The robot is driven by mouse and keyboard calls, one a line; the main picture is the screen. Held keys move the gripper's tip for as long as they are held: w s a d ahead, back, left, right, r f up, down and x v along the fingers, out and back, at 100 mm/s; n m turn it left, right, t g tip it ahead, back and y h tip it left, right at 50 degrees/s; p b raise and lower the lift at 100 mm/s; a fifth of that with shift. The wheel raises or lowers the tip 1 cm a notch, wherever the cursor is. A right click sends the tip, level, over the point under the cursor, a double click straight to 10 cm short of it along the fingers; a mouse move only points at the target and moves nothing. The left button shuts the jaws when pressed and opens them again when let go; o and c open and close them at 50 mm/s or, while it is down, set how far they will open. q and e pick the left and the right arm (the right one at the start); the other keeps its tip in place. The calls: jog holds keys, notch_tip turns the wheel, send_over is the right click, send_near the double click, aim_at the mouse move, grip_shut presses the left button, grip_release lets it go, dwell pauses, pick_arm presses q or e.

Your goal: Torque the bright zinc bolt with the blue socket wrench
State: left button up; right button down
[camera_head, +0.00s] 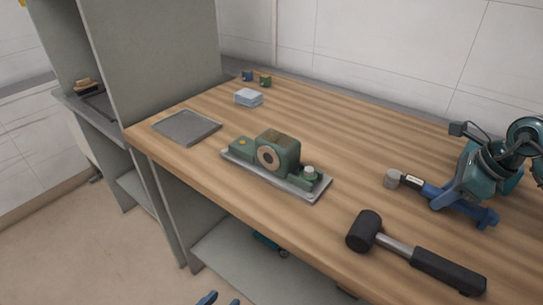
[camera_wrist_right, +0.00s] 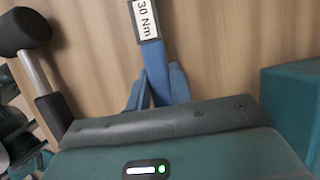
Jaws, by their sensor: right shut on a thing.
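A green ironer part (camera_head: 277,152) stands on a grey metal base plate (camera_head: 290,188) mid-table. A bright silver bolt head (camera_head: 309,171) shows on its right end, and a small yellow-orange fastener (camera_head: 242,142) on its left end. My right gripper (camera_head: 437,195) is shut on the blue socket wrench (camera_head: 425,189), right of the ironer part. The wrench's grey socket (camera_head: 393,179) points left, apart from the bolt. Its "30 Nm" label shows in the right wrist view (camera_wrist_right: 145,18).
A black mallet (camera_head: 365,231) lies at the front right, near my right gripper. A grey flat tray (camera_head: 187,126), a pale blue box (camera_head: 248,97) and two small blocks (camera_head: 256,78) are farther left and back. A grey cabinet panel (camera_head: 155,50) rises behind. The wood between wrench and ironer part is clear.

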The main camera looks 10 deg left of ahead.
pick_arm(q)
jog(key=shift+w, duration=0.1)
dwell(0.3)
